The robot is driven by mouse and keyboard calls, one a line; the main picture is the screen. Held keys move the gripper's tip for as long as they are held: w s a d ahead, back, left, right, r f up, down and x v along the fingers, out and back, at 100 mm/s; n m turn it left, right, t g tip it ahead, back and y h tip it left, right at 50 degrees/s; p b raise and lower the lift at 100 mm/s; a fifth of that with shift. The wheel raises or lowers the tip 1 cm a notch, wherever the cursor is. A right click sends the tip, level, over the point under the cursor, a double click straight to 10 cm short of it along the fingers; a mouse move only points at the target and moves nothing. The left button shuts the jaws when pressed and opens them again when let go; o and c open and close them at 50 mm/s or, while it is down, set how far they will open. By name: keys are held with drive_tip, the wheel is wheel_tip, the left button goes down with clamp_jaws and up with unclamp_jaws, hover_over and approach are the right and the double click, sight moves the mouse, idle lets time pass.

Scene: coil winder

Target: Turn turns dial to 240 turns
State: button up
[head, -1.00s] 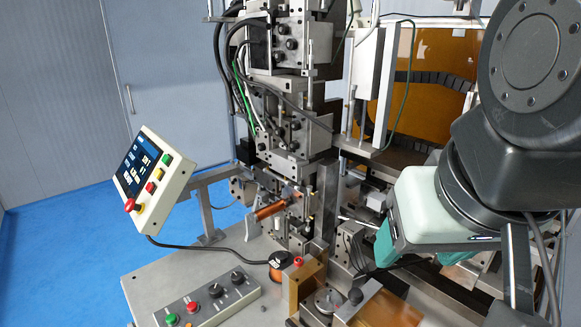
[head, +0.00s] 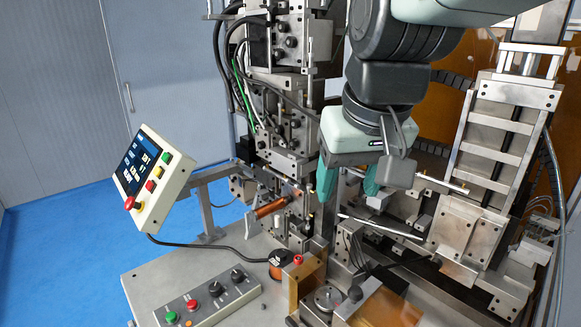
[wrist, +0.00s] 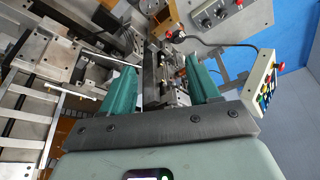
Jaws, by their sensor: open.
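The control box (head: 205,305) on the bench at the front left carries two black dials, one (head: 215,289) nearer the buttons and one (head: 238,275) at its right end. I cannot read their labels or tell which is the turns dial. The box also shows upside down at the top of the wrist view (wrist: 226,22). My gripper (head: 348,188) is open, its green fingers pointing down, right of the machine column and well above and behind the box. In the wrist view, nothing is between the fingers (wrist: 161,72).
A tilted screen panel (head: 150,180) with several buttons stands at the left; its digits are too small to read surely. The bench left of the box is clear.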

drive_tip(key=w+a+f+n+g, duration=0.2)
drive_tip(key=w+a+f, duration=0.3)
drive_tip(key=w+a, duration=0.4)
drive_tip(key=n+g+h, duration=0.1)
drive_tip(key=n+g, duration=0.1)
drive_tip(key=n, duration=0.2)
hover_over(215, 286)
wheel_tip(215, 286, down, 24)
wheel_tip(215, 286, down, 11)
drive_tip(key=shift+a, duration=0.1)
drive_tip(key=shift+c, duration=0.4)
drive_tip(key=c, duration=1)
